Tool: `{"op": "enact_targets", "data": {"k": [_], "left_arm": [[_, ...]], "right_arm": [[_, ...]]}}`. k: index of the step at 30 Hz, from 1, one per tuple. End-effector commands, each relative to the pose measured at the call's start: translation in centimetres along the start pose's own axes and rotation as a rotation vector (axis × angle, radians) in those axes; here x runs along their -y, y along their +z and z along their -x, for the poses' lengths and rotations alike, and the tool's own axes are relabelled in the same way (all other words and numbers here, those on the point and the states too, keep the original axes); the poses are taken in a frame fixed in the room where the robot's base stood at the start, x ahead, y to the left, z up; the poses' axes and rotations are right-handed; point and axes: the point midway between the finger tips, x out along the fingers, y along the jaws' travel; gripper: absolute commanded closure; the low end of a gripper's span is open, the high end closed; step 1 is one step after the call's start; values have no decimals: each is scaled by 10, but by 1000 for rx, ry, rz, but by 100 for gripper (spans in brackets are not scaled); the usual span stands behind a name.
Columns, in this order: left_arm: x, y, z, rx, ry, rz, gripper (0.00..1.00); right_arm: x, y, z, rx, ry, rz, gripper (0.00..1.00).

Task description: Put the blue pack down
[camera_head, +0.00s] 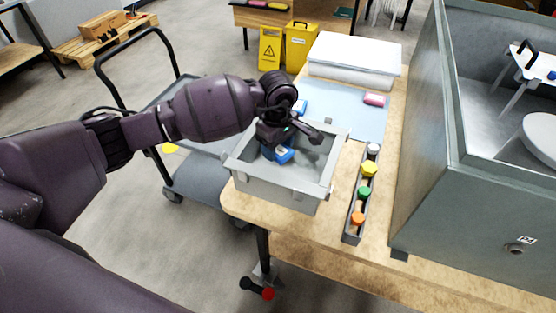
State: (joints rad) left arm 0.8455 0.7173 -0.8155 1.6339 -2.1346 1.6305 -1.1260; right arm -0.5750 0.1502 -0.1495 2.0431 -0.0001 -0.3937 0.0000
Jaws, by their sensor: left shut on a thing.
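The blue pack (284,155), with a whitish patch on it, is at my left gripper (275,144). The gripper is shut on it and partly hides it. Both are within the outline of the grey open bin (278,193), towards its far left part. I cannot tell whether the pack touches the bin floor. My left arm comes in from the left, over the bin's far left rim. My right gripper is not in view.
Behind the bin, a light blue mat (345,112) bears another blue pack (300,106) and a pink pack (374,99). A narrow rack (351,237) with coloured caps stands right of the bin. A large grey cabinet (428,150) stands further right. A trolley (205,185) is at left.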

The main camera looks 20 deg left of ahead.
Motion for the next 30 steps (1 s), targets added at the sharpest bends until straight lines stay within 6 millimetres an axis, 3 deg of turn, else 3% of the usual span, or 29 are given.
{"op": "enact_targets", "data": {"k": [12, 20, 26, 27, 30], "left_arm": [[0, 0, -54, 2, -4, 0, 69], [0, 0, -56, 0, 1, 0, 69], [0, 0, -60, 0, -1, -1, 69], [0, 0, -59, 0, 0, 0, 41], [0, 0, -59, 0, 0, 0, 26]], "right_arm": [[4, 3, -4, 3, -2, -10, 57], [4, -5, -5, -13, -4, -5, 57], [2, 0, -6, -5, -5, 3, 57], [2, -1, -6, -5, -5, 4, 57], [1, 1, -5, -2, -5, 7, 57]]}}
